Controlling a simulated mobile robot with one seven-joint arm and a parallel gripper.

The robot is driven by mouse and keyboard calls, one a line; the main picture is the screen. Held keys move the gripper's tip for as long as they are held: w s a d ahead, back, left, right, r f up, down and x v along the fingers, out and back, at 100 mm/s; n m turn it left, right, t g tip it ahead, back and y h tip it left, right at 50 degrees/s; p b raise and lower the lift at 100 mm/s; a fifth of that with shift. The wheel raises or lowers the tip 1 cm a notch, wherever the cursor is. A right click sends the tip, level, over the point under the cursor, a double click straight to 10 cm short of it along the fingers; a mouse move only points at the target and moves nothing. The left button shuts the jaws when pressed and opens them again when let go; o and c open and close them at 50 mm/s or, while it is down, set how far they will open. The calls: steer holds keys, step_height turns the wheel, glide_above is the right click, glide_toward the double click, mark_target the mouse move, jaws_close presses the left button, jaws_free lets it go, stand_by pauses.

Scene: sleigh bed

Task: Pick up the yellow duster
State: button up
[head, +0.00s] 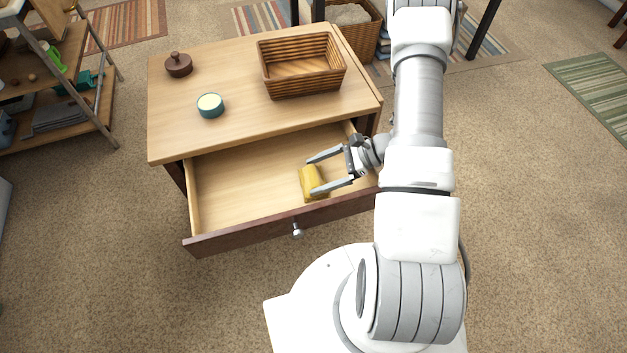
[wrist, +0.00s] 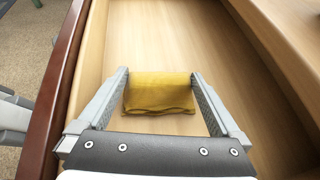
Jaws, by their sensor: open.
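The yellow duster (head: 311,183) lies in the open drawer (head: 240,180), towards its front right part. It looks like a folded yellow cloth. My gripper (head: 310,174) reaches into the drawer from the right with its jaws open. In the wrist view the duster (wrist: 158,93) lies between the two fingers, near their tips, and my gripper (wrist: 160,82) is open around it. A gap shows between the left finger and the cloth; at the right fingertip I cannot tell if they touch.
The drawer's dark front (head: 260,226) with a knob (head: 297,230) stands close to my gripper. On the cabinet top (head: 230,75) are a wicker basket (head: 302,87), a teal tin (head: 210,105) and a brown lidded pot (head: 178,65). The drawer's left part is empty.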

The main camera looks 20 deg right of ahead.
steer(key=shift+c, duration=0.3)
steer(key=c, duration=0.9)
